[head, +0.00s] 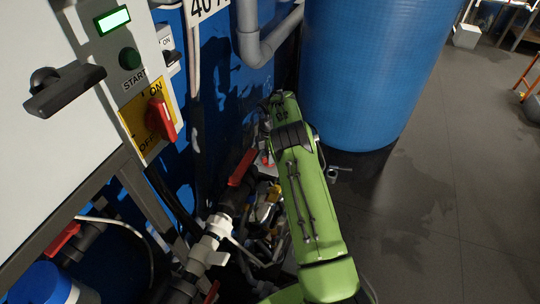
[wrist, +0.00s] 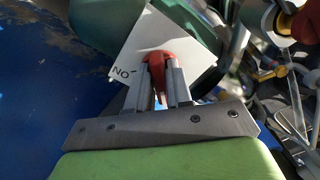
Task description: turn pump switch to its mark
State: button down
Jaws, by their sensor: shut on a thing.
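The pump switch is a red knob (wrist: 157,59) on a white plate (wrist: 175,33) in the wrist view. The fingers hide part of the knob and the lower plate, so any other mark there cannot be seen. In the head view, my green arm reaches down among the pipes and its gripper cannot be made out clearly.
Pipes with a red-handled valve (head: 242,168) run beside my arm. A big blue tank (head: 375,70) stands behind.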

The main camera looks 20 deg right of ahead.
jog(key=c, duration=1.1)
grip_release()
jog(key=shift+r, duration=0.15)
notch_tip(320, 180, up, 16)
jog(key=p, duration=0.5)
jog(key=shift+f, duration=0.25)
